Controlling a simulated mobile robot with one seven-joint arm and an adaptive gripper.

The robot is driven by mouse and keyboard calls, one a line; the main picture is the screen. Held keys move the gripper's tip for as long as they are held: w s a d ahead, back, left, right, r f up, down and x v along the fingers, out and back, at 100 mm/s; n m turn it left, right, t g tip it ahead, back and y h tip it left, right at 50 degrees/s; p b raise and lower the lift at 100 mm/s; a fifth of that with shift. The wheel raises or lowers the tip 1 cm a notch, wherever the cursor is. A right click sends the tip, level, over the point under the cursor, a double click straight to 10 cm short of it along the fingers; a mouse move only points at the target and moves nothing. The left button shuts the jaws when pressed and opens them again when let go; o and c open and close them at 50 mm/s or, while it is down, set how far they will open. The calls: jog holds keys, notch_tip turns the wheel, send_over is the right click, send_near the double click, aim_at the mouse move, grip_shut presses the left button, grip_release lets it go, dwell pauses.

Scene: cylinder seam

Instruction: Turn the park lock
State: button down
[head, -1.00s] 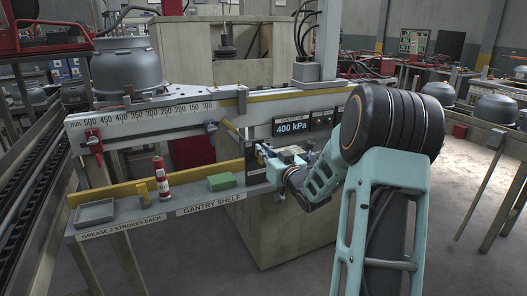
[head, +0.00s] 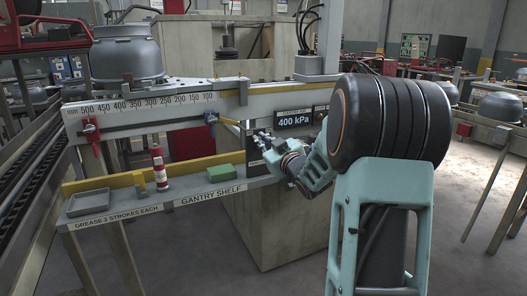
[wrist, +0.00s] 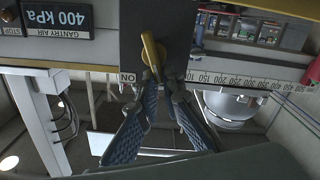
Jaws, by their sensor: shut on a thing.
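The park lock appears to be the brass-yellow lever (wrist: 152,50) on a dark plate (wrist: 180,30) in the wrist view. It stands nearly upright in that picture, slightly tilted. My gripper (wrist: 160,77) has its fingertips closed together around the lever's lower end, so that end is partly hidden. In the head view, my gripper (head: 264,142) is at the dark panel on the gantry beam, and the lever is too small or hidden to make out there. A small white label (wrist: 127,77) sits beside the fingertips on the plate's edge.
The gantry beam carries a millimetre scale (head: 150,104) and a 400 kPa display (head: 295,122). Below it, the gantry shelf (head: 120,208) holds a grey tray (head: 88,203), a red-and-white grease tube (head: 159,168) and a green block (head: 221,173).

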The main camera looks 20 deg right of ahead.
jog(key=n+b, duration=0.3)
jog(key=a+n+b, duration=0.1)
jog(key=b, duration=0.1)
jog(key=shift+f+n, duration=0.3)
jog(key=shift+f, duration=0.1)
jog(key=c, duration=2.1)
grip_release()
jog(key=s, duration=1.2)
jog(key=shift+d, duration=0.2)
